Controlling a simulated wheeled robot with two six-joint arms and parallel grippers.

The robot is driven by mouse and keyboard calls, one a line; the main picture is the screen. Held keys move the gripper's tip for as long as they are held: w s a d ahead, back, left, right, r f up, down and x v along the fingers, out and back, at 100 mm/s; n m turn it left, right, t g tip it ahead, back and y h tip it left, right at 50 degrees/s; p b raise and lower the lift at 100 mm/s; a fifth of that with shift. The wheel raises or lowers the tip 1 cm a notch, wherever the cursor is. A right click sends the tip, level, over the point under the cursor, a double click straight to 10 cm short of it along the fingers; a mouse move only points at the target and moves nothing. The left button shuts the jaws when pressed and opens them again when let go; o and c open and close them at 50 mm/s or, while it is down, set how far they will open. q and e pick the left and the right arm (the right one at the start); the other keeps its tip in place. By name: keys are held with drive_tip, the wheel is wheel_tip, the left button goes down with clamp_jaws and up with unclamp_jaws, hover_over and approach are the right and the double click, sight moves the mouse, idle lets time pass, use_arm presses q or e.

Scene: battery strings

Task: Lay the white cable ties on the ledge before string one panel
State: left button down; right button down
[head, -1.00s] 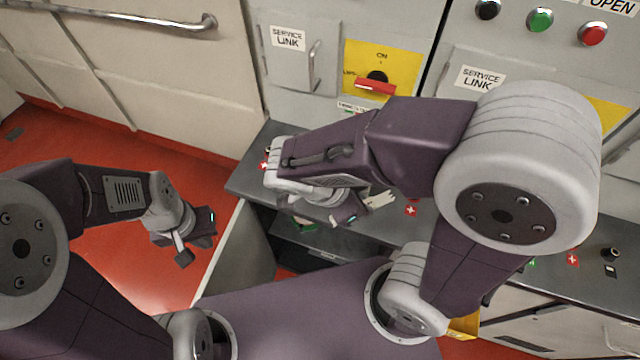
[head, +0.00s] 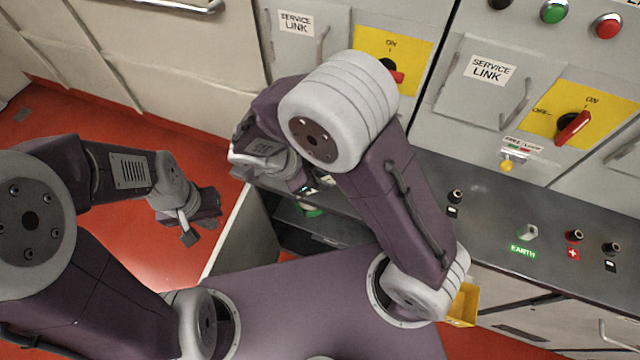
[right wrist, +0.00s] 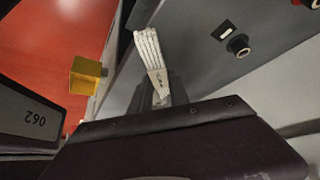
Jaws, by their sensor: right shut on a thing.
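The white cable ties (right wrist: 150,52) are a flat bundle, seen in the right wrist view between the fingertips of my right gripper (right wrist: 160,92), which is shut on them. The bundle's far end sticks out beyond the fingers, above or beside the grey ledge. In the head view my right gripper (head: 302,184) is mostly hidden behind my own arm, and the ties cannot be made out. The dark grey ledge (head: 490,222) runs below the panels. The left panel (head: 345,22) has a service link door and yellow switch plate. My left gripper (head: 196,222) hangs over the red floor; its jaw gap is unclear.
Sockets (head: 574,236) and an earth stud (head: 529,232) stand up from the right part of the ledge. A yellow bin (head: 464,304) sits below its front edge. An open drawer or compartment (head: 240,240) lies below the ledge at the left.

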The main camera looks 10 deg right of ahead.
drive_tip(key=shift+f, duration=1.75)
drive_tip(key=c, duration=1.2)
unclamp_jaws()
drive_tip(key=shift+c, duration=0.2)
drive_tip(key=shift+r, duration=0.3)
drive_tip(key=v, duration=1.2)
drive_tip(key=shift+f, duration=0.1)
